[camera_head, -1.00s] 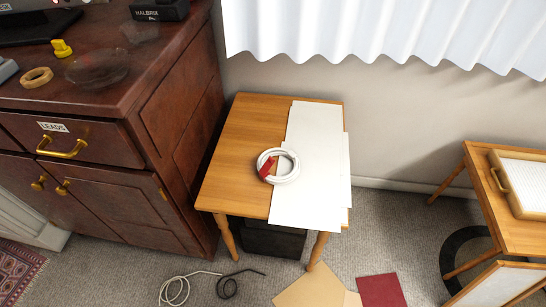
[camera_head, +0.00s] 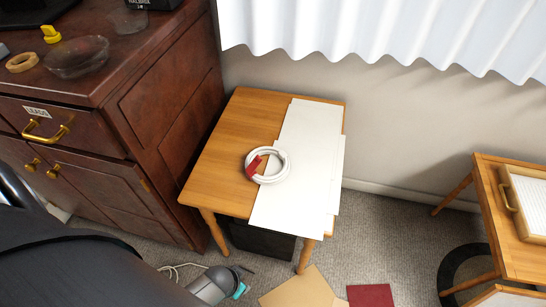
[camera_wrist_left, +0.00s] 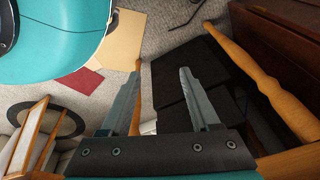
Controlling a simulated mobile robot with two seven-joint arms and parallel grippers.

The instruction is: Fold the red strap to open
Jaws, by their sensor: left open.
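The red strap (camera_head: 252,166) is wrapped around the left side of a coiled white cable (camera_head: 284,171). The coil lies on white sheets on a small wooden table. Whether the strap is fastened is too small to tell. My left gripper (camera_wrist_left: 160,73) is open and empty in the left wrist view, with the floor and dark boxes beyond its fingers. In the head view my left arm comes in from the lower left, its wrist low in front of the table and well short of the coil. The strap is not in the wrist view. My right gripper is not in view.
The wooden table (camera_head: 235,135) has bare wood left of the white sheets (camera_head: 305,130). A dark wooden cabinet (camera_head: 170,100) stands close on its left. A black box (camera_head: 262,240) is under the table. Tan card (camera_head: 300,288) and red card (camera_head: 370,296) lie on the carpet.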

